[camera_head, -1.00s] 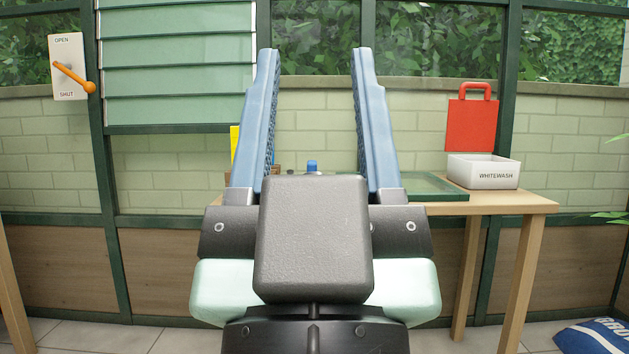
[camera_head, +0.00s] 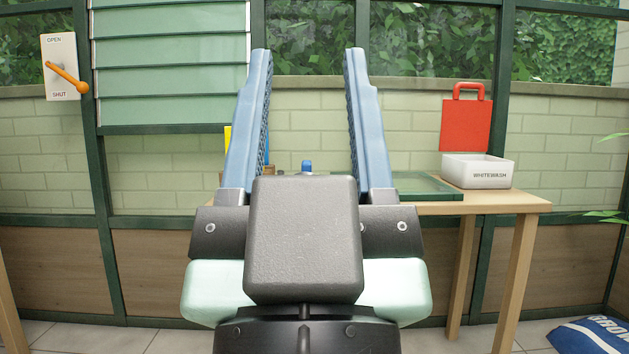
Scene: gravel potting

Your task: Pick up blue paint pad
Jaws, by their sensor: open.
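My gripper (camera_head: 307,110) is open and empty, its two long blue fingers pointing up in the middle of the view. Between the fingers, beyond them, a small blue thing (camera_head: 307,166) shows on the wooden table (camera_head: 500,201). It may be the blue paint pad, but only its top shows above my gripper's dark body. The gripper is apart from it.
A green tray or mat (camera_head: 425,187) lies on the table. A white box marked WHITEWASH (camera_head: 478,171) stands at the right end, with a red handled thing (camera_head: 466,122) behind it. A yellow thing (camera_head: 227,139) is partly hidden by the left finger. A blue sack (camera_head: 592,335) lies on the floor.

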